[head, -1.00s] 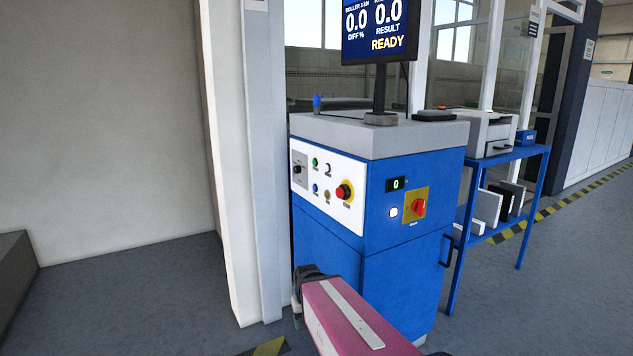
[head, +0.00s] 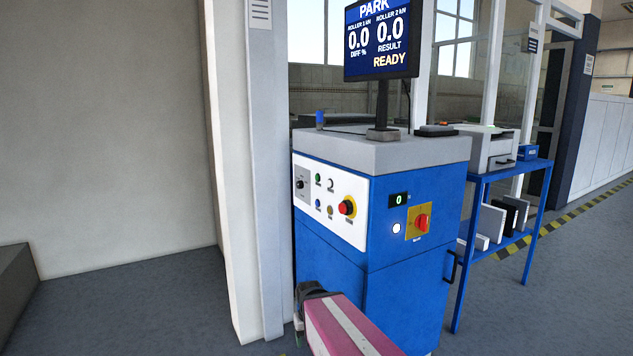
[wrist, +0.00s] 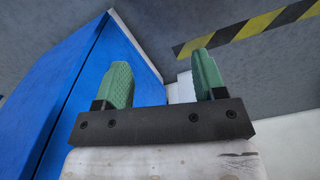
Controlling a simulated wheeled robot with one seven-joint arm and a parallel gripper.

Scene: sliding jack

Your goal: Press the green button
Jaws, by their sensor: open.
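The green button (head: 318,178) is a small round knob at the upper left of the white panel (head: 335,230) on the blue cabinet (head: 325,262), in the head view. A selector, a blue button, a yellow button and a red knob share the panel. My gripper shows in the wrist view (wrist: 163,85), with two green fingers apart and nothing between them. In the head view my pink arm reaches in from the bottom, and its end is low in front of the cabinet, below the panel. The blue cabinet side (wrist: 60,90) fills the left of the wrist view.
A grey-white pillar (head: 262,180) stands just left of the cabinet. A red rotary switch (head: 422,223) and a white lit button (head: 396,228) are on the adjoining face. A monitor (head: 381,45) stands on top. A blue shelf table (head: 500,170) is to the right.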

